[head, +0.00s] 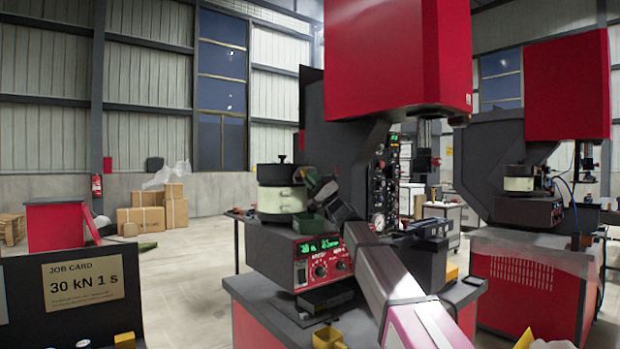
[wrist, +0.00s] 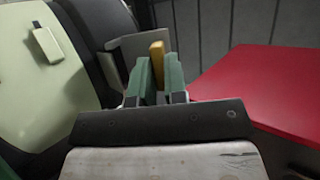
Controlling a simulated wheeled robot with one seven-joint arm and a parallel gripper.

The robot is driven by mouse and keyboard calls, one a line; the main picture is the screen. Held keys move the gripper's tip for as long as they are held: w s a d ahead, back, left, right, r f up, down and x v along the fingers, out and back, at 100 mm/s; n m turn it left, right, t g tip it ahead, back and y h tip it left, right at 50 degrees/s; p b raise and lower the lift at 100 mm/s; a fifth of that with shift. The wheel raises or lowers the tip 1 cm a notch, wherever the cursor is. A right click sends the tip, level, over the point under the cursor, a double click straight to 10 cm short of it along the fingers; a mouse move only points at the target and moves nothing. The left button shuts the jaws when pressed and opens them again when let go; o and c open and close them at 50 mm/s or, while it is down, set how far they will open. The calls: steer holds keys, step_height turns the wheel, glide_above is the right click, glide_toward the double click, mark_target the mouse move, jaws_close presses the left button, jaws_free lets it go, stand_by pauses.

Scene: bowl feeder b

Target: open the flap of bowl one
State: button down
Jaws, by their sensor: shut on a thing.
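A cream bowl (head: 282,198) with a dark lid sits on the red and black feeder unit with a lit green display (head: 318,246). Its pale wall also fills the left of the wrist view (wrist: 35,85), with a small cream tab on it. My gripper (head: 312,178) is at the bowl's right side, level with its upper part. In the wrist view its green fingers (wrist: 157,80) are shut on a narrow yellow tab (wrist: 157,50). A grey plate (wrist: 127,46), perhaps the flap, stands just behind the fingers. How the tab joins it is hidden.
A green tray (head: 310,223) sits just below my gripper. The red press head (head: 395,55) hangs above and to the right. A yellow scoop (head: 328,338) lies at the bench front. A second press with a similar bowl (head: 520,180) stands at the right.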

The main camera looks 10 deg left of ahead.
steer(key=shift+f+n+g+y, duration=0.15)
steer(key=shift+n+g+y, duration=0.15)
steer(key=shift+n+g, duration=0.2)
steer(key=c, duration=1.2)
jaws_free()
steer(key=shift+o, duration=0.2)
steer(key=shift+d+f, duration=0.1)
steer(key=v, duration=1)
steer(key=shift+d+f, duration=0.15)
steer(key=shift+f, duration=0.1)
